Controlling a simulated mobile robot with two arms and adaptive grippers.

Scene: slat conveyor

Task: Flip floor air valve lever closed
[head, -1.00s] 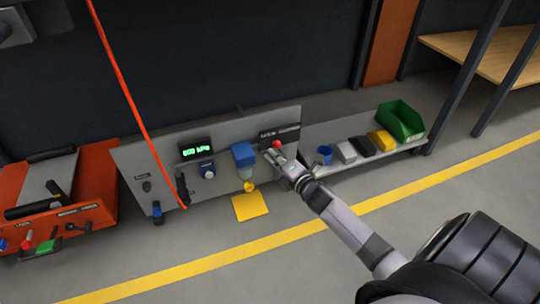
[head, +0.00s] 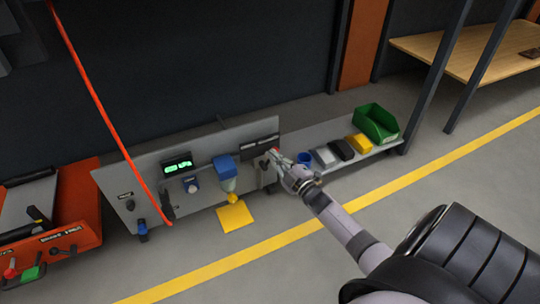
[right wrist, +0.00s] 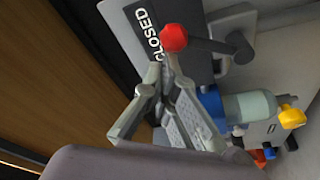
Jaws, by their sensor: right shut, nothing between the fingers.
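The valve lever (right wrist: 215,46) is a dark arm with a red ball knob (right wrist: 173,37), on the grey panel (head: 125,175) low near the floor. In the right wrist view the knob lies beside the word CLOSED on a dark label plate (right wrist: 145,28). My right gripper (right wrist: 168,62) is shut and empty, its fingertips close to the knob; I cannot tell if they touch. In the head view this gripper (head: 277,157) covers most of the lever. A green display (head: 178,166) is lit on the panel; its text is hard to read. My left gripper is not in view.
A blue-topped filter bowl (head: 224,167) is left of the lever. A low shelf (head: 335,126) right of it holds a blue cup (head: 304,158), small bins and a green bin (head: 376,122). A red hose (head: 98,101) hangs at left.

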